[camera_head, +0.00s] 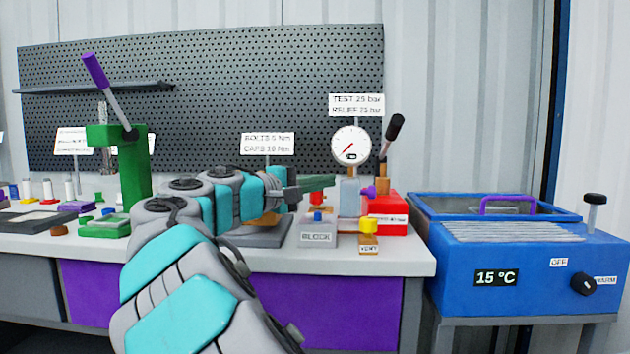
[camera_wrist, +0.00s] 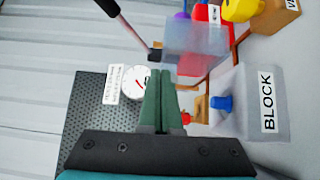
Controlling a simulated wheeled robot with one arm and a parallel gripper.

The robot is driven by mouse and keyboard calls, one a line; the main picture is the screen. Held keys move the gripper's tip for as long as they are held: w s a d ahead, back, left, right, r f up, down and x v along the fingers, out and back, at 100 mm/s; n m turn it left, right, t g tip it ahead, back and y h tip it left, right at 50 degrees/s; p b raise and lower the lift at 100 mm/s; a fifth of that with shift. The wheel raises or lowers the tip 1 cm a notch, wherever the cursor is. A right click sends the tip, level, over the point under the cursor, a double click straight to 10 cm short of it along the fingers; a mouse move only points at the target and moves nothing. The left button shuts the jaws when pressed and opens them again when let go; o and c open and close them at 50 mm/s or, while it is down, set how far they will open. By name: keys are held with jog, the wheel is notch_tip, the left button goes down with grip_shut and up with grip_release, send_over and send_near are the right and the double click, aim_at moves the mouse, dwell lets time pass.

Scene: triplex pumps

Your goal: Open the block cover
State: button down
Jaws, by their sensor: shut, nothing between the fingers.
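The grey box labelled BLOCK (camera_head: 305,226) stands near the front right of the workbench. It shows on the right in the wrist view (camera_wrist: 240,80), with a blue knob (camera_wrist: 221,103) on it. The blue knob also shows in the head view (camera_head: 318,216). I cannot tell which part is the cover. My gripper (camera_head: 332,182) has dark green fingers, shut and empty. It is above and behind the box in the head view, apart from the blue knob. In the wrist view the fingers (camera_wrist: 160,75) point past the box, toward the gauge and a translucent block (camera_wrist: 196,42).
A pressure gauge (camera_head: 351,146) and a red unit (camera_head: 388,222) with a black-gripped lever (camera_head: 394,128) stand behind and right. A yellow knob (camera_head: 369,226) tops the VENT piece beside the box. A blue bath (camera_head: 540,262) is right; a green press (camera_head: 133,165) is left.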

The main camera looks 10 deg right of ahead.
jog(key=shift+s+d+r+m+g+y+p, duration=0.15)
jog(key=shift+d+m+y, duration=0.2)
jog(key=shift+d+m, duration=0.05)
jog(key=shift+s+d+r+m+g+y+p, duration=0.1)
jog(key=shift+d+m+g+y+p, duration=0.05)
jog(key=shift+d+m+y, duration=0.25)
